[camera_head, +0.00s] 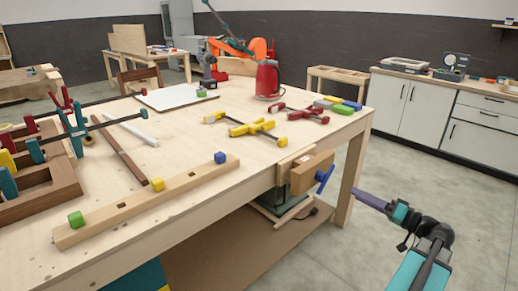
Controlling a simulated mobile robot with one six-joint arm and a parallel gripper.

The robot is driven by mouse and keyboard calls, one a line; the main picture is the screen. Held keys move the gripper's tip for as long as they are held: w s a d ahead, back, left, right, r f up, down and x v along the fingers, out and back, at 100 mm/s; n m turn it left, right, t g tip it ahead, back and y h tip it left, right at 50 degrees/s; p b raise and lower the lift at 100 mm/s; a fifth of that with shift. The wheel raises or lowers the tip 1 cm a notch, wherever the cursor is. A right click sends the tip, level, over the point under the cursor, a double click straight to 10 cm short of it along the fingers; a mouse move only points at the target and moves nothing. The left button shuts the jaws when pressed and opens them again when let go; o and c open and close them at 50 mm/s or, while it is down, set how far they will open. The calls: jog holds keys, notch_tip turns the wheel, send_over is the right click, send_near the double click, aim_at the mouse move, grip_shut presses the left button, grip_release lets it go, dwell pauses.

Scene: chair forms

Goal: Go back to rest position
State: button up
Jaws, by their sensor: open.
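Part of my arm shows at the lower right. A teal link rises from the bottom edge to a black joint, then a teal and black section and a thin purple link run left towards the table's right-hand leg. The purple link ends from sight at that leg, beside and below the wooden vise. My gripper's fingers cannot be made out; the end of the arm is hidden. I see nothing held.
The workbench (190,215) fills the left and middle. The floor (410,165) towards the cabinets (415,105) is clear.

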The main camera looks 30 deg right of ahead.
jog(key=w+a+f+g+y+p, duration=0.1)
jog(key=w+a+f+g+p, duration=0.2)
jog(key=a+f, duration=0.65)
jog(key=w+a+f+g+y, duration=0.2)
jog(key=w+a+f+g, duration=0.25)
jog(key=a+f, duration=0.55)
jog(key=w+a+f+g+y+p, duration=0.1)
jog(key=w+a+f+g+p, duration=0.2)
jog(key=a+f, duration=0.65)
jog(key=s+a+f+n+g, duration=0.1)
jog(key=s+a+f+g, duration=0.1)
jog(key=a, duration=0.3)
jog(key=s+a+f+g, duration=0.2)
jog(key=a+g, duration=0.1)
jog(key=a, duration=0.2)
jog(key=s+a+f+n+g+h+p, duration=0.2)
jog(key=s+a+f+g+h, duration=0.1)
jog(key=s, duration=0.6)
jog(key=s+a+f+n+g+h+p, duration=0.2)
jog(key=s+a+f+n+g+h, duration=0.1)
jog(key=s+a+f, duration=0.4)
jog(key=s+f+g+h, duration=0.1)
jog(key=s+h, duration=0.1)
jog(key=s, duration=0.1)
